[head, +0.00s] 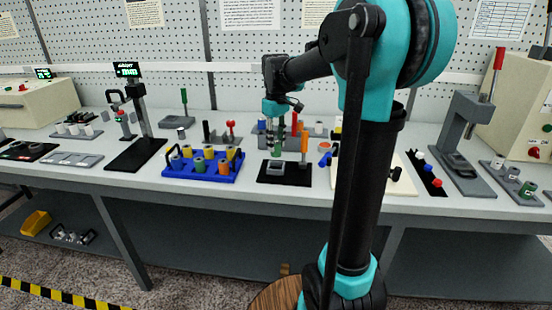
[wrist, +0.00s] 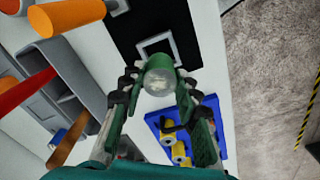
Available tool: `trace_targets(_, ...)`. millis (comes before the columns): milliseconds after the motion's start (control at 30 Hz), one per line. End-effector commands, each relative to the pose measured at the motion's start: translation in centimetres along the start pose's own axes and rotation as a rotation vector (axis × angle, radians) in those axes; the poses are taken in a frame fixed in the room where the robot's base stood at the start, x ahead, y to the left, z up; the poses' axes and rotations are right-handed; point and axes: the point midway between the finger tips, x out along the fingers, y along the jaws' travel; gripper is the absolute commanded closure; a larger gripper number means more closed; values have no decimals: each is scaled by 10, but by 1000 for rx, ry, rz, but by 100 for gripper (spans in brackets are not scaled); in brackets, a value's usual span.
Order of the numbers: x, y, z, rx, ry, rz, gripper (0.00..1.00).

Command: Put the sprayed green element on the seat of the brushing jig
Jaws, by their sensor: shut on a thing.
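My gripper (wrist: 153,86) is shut on the green element (wrist: 160,72), whose pale round end faces the wrist camera. In the head view the green element (head: 277,149) hangs upright below the fingers, above the black base (head: 290,178) of what looks like the brushing jig. The jig's seat (head: 276,167) is a small grey block on that base. In the wrist view the seat (wrist: 173,42) is a light square frame with a dark middle, just beyond the element, which hides part of it. A gap between element and seat shows in the head view.
An orange handle (head: 304,143) stands close to the right of the gripper; it shows large in the wrist view (wrist: 72,18). A blue tray (head: 203,178) with yellow, green and orange spools lies to the left. Grey fixtures stand behind. The bench front edge is clear.

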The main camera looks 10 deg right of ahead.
Motion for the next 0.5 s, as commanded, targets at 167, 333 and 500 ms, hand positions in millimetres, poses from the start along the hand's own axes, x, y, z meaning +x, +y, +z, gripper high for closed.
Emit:
trace_targets(167, 22, 0, 0, 0, 0, 0, 98)
trace_targets(333, 36, 0, 0, 0, 0, 0, 98)
trace_targets(500, 58, 0, 0, 0, 0, 0, 98)
